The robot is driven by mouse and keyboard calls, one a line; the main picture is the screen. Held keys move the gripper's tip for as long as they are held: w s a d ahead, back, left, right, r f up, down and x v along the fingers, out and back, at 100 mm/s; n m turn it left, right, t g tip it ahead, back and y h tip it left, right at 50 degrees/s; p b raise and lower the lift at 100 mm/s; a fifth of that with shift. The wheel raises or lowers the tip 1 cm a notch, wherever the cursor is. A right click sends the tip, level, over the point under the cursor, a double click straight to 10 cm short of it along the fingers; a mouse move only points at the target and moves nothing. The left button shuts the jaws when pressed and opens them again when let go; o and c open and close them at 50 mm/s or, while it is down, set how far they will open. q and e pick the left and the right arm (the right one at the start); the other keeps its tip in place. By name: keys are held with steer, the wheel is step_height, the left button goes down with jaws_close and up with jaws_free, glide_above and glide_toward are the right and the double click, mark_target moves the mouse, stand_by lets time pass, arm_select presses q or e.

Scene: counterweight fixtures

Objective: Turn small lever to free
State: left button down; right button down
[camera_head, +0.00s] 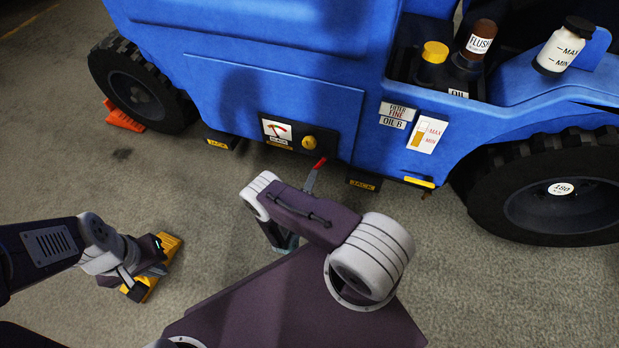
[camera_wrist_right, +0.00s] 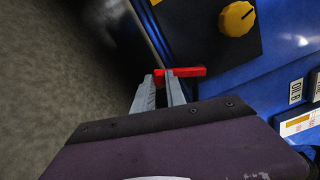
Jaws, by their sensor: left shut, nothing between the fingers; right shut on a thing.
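The small lever (camera_wrist_right: 188,71) is a short red bar below the yellow knob in the right wrist view. Its red end (camera_head: 320,162) also shows at the lower edge of the blue vehicle in the head view. My right gripper (camera_wrist_right: 163,82) is shut on the lever, its two grey fingers at the bar's left part. In the head view the right gripper (camera_head: 311,181) is partly hidden behind my own wrist. My left gripper (camera_head: 148,272) is shut and empty, low at the left, over or beside a yellow piece (camera_head: 168,247) that it partly hides.
The blue vehicle (camera_head: 270,85) fills the back. A gauge (camera_head: 277,130) and yellow knob (camera_head: 309,142) sit above the lever. Black wheels stand left (camera_head: 135,90) and right (camera_head: 560,190); an orange chock (camera_head: 122,117) is by the left one. Bottles (camera_head: 564,46) stand upper right. Floor between is clear.

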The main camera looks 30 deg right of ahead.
steer(key=shift+s+f, duration=0.1)
stand_by(0.5)
steer(key=c, duration=1.4)
jaws_free()
steer(key=shift+o, duration=0.2)
